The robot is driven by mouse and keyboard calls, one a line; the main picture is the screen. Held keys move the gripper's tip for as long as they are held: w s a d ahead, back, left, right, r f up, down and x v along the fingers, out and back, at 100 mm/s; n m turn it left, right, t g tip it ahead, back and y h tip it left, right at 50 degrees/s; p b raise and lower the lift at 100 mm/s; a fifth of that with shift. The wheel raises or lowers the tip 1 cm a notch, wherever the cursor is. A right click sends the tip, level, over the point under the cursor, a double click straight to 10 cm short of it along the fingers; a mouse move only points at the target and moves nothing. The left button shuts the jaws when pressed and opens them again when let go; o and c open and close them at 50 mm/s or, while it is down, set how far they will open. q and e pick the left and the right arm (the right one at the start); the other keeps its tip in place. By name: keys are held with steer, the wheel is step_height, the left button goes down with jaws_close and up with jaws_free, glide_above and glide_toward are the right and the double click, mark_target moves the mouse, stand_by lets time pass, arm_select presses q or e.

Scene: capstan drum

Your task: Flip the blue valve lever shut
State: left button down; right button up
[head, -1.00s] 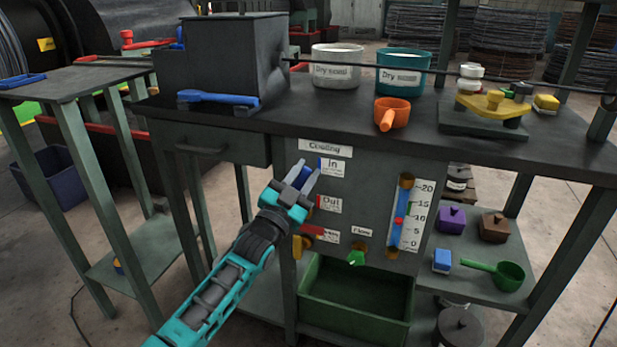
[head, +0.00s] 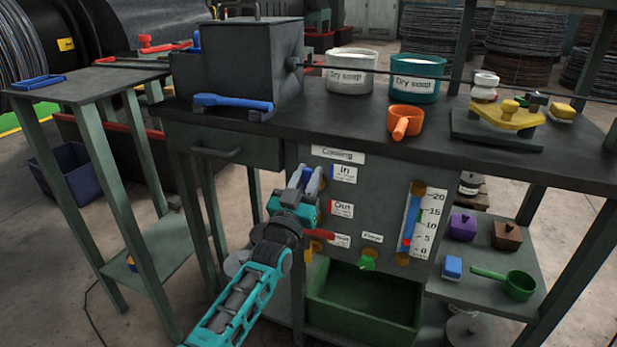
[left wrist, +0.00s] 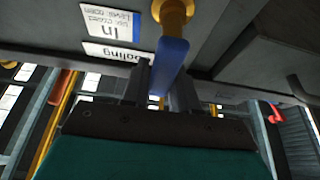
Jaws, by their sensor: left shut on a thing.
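The blue valve lever (head: 306,176) is on the grey panel beside the "In" label (head: 343,174). In the left wrist view the blue lever (left wrist: 172,62) runs from a brass pivot (left wrist: 175,14) down between my fingers. My left gripper (head: 308,181) is shut on the lever, fingers pointing up along the panel; it also shows in the left wrist view (left wrist: 162,85). The fingers hide part of the lever in the head view, so its exact angle is hard to read. My right gripper is in neither view.
A red lever (head: 320,234) sits just below my gripper, near the "Out" label (head: 341,209). A green valve (head: 367,260) is above a green bin (head: 365,317). A level gauge (head: 411,222) stands to the right. The bench top (head: 340,125) overhangs the panel.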

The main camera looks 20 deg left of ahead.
arm_select(q)
steer(key=c, duration=1)
jaws_free()
steer(key=shift+o, duration=0.2)
steer(key=p+v, duration=0.2)
steer(key=v, duration=1.1)
